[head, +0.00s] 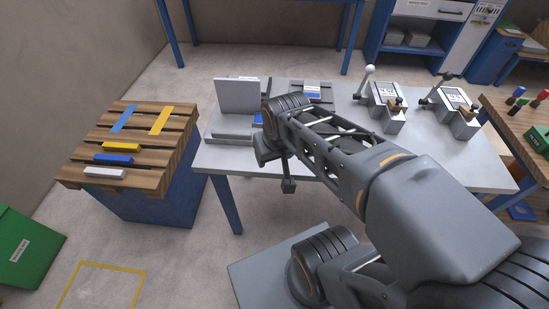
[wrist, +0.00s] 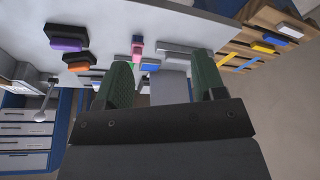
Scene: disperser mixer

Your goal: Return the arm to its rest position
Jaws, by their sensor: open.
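My arm reaches from the lower right of the head view up and left over the white table (head: 430,165). Its bent joint is above the table's left part. In the wrist view my gripper (wrist: 162,64) shows two green fingers set well apart. It is open, and I see nothing held between them. In the head view the fingers cannot be made out clearly, since the arm links cover that area. The wrist picture is tilted, with the table along its top.
A wooden pallet (head: 130,140) on a blue base, with yellow, blue and white pieces, stands left of the table. A grey upright device (head: 238,96) is on the table's left, and two lever devices (head: 382,105) are at right. Floor at left front is mostly clear.

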